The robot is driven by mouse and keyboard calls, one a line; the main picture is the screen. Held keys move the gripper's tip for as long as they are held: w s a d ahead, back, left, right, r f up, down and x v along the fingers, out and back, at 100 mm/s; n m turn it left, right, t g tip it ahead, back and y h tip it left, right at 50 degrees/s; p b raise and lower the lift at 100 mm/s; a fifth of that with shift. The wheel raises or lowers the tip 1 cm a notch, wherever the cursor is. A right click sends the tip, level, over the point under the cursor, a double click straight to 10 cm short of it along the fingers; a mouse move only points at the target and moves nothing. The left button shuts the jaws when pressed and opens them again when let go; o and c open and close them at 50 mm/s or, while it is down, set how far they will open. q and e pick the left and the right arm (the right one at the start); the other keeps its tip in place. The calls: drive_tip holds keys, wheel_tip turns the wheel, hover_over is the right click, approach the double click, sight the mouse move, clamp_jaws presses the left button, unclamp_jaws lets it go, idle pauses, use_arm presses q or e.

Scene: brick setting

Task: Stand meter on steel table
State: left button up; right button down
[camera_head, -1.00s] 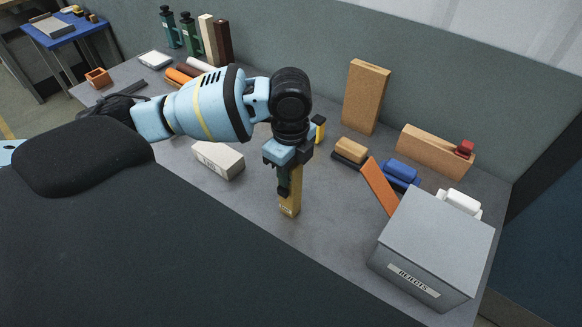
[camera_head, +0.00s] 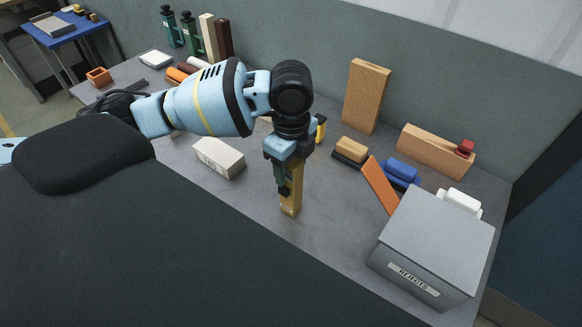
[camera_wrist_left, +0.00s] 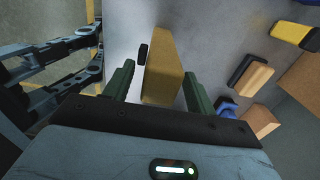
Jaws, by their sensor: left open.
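The meter, which I take to be the yellow upright box (camera_head: 291,200) with a small label low on its front, stands on the grey steel table (camera_head: 325,228). My left gripper (camera_head: 284,187) points down over its upper part, which is partly hidden in the head view. In the left wrist view the yellow box (camera_wrist_left: 163,68) sits between the two green fingers of my left gripper (camera_wrist_left: 157,88), with gaps on both sides. A small black part (camera_wrist_left: 143,53) shows beside its left face. My right gripper is not in view.
A white brick (camera_head: 219,158) lies left of the meter. A grey rejects box (camera_head: 435,245), an orange slab (camera_head: 381,186) and a blue item (camera_head: 401,172) stand to the right. A tall tan brick (camera_head: 365,97) stands behind. The table around the meter is bare.

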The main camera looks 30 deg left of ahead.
use_arm(q)
wheel_tip(320, 180, up, 11)
drive_tip(key=shift+p, duration=0.5)
